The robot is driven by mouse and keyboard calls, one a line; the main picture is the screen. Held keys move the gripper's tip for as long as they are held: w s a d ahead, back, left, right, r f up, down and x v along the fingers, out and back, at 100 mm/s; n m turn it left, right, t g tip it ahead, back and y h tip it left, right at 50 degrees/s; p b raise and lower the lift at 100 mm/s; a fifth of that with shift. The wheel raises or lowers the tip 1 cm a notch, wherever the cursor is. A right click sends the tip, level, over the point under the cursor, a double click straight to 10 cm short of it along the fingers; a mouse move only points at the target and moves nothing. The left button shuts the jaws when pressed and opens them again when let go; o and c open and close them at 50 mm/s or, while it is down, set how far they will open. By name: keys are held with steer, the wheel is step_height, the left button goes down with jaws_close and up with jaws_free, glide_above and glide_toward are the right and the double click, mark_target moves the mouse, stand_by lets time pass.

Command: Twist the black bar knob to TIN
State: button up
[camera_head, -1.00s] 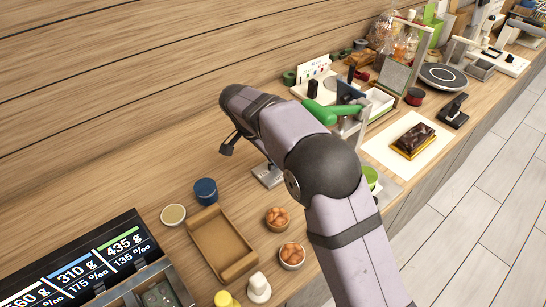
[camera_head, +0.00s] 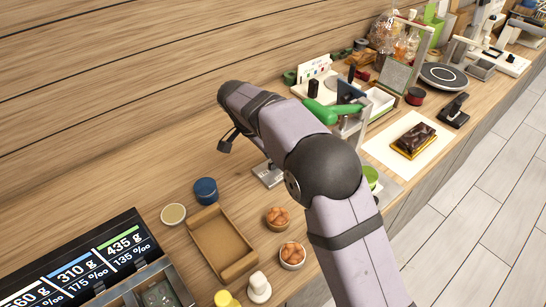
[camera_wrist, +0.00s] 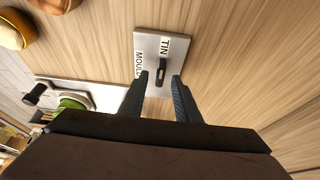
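In the wrist view a pale square plate (camera_wrist: 151,45) carries the labels TIN (camera_wrist: 165,47) at upper right and MOULD (camera_wrist: 138,64) at left. The black bar knob (camera_wrist: 162,69) stands on the plate, its long side running roughly up and down in the picture, its upper end near TIN. My gripper (camera_wrist: 160,79) is open, one finger on each side of the knob's lower part, with gaps visible; I cannot tell its height over the plate. In the head view the plate (camera_head: 268,176) shows partly under my arm; the knob is hidden there.
In the head view, a tan tray (camera_head: 222,243), a blue jar (camera_head: 205,191) and bowls of brown items (camera_head: 278,218) lie near the plate. A green-handled device (camera_head: 335,111) stands beyond my arm.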

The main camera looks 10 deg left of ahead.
steer(key=v, duration=0.6)
steer(key=shift+r+b, duration=0.15)
steer(key=shift+b, duration=0.3)
steer(key=shift+s, duration=0.15)
steer(key=s+d+f+n+g+p, duration=0.1)
steer(key=s+d+n+p, duration=0.1)
steer(key=s+d, duration=0.3)
steer(key=s+d+n+g+p, duration=0.2)
steer(key=s+d+n+p, duration=0.1)
steer(key=s+d, duration=0.3)
steer(key=s+d+f+n+g+p, duration=0.1)
steer(key=s+d+n+p, duration=0.1)
steer(key=s+d, duration=0.3)
steer(key=shift+s+d+f+n+y, duration=0.15)
steer(key=shift+d+n, duration=0.15)
steer(key=shift+d, duration=0.1)
steer(key=shift+s+d+f+n+y, duration=0.2)
steer(key=shift+d+n, duration=0.1)
steer(key=shift+d, duration=0.1)
steer(key=s+d+f+n+y+b, duration=0.1)
steer(key=s+d+f+y+b, duration=0.15)
steer(key=s+d+f, duration=0.45)
step_height(320, 180, down, 49)
steer(key=s+t+b, duration=0.1)
steer(key=b, duration=4.9)
steer(key=shift+s+a+r, duration=0.2)
steer(key=shift+s+a, duration=0.2)
steer(key=shift+a, duration=0.05)
